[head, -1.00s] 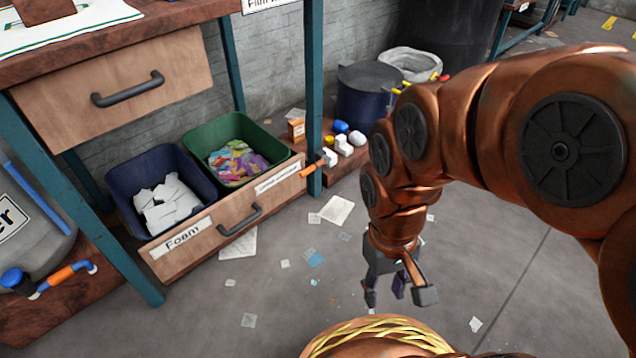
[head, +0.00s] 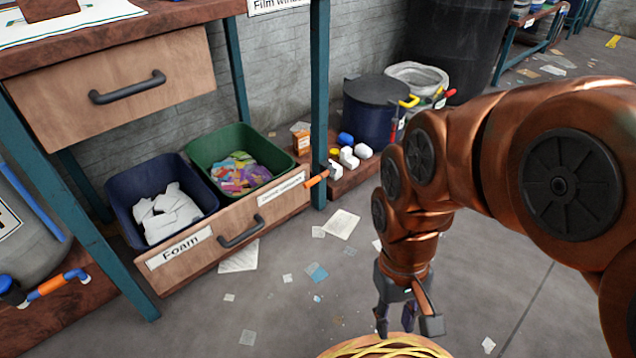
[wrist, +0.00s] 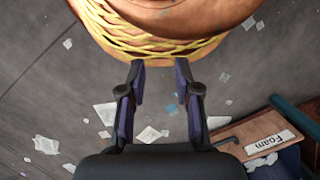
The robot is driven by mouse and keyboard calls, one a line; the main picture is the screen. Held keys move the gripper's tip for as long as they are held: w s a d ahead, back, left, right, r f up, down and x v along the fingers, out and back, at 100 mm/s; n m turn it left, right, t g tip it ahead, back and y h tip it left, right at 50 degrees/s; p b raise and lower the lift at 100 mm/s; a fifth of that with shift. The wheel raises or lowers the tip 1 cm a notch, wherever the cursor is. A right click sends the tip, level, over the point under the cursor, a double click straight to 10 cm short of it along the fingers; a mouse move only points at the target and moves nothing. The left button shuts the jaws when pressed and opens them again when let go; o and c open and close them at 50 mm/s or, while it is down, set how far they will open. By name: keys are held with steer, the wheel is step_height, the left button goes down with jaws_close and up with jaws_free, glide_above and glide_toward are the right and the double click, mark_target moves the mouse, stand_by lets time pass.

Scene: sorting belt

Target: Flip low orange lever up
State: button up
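A small orange lever (head: 317,179) sticks out low to the left beside the teal table leg, at the right end of the open drawer. It slants, with its outer end a little lower. My gripper (head: 408,322) hangs pointing down over the floor, to the right of the lever and nearer to me, well apart from it. In the wrist view my gripper (wrist: 160,80) has its two dark fingers spread, with nothing between them. The lever does not show in the wrist view.
The open drawer (head: 215,262) holds a blue bin (head: 137,222) and a green bin (head: 198,147). White and blue-capped bottles (head: 348,158) stand behind the leg. A dark blue drum (head: 377,108) stands behind. An orange pipe piece (head: 52,285) lies at left. Paper scraps litter the open floor.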

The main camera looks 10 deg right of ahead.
steer(key=shift+r, duration=0.35)
steer(key=shift+c, duration=0.9)
steer(key=shift+g, duration=0.4)
steer(key=r+p, duration=0.4)
steer(key=s+r+p, duration=0.1)
steer(key=r+p, duration=0.3)
steer(key=s+r+p, duration=0.1)
steer(key=r+p, duration=0.3)
steer(key=shift+s+r+p, duration=0.1)
steer(key=shift+r+p, duration=0.15)
steer(key=shift+p, duration=0.05)
jaws_close()
steer(key=shift+s, duration=0.15)
steer(key=shift+s+a, duration=0.1)
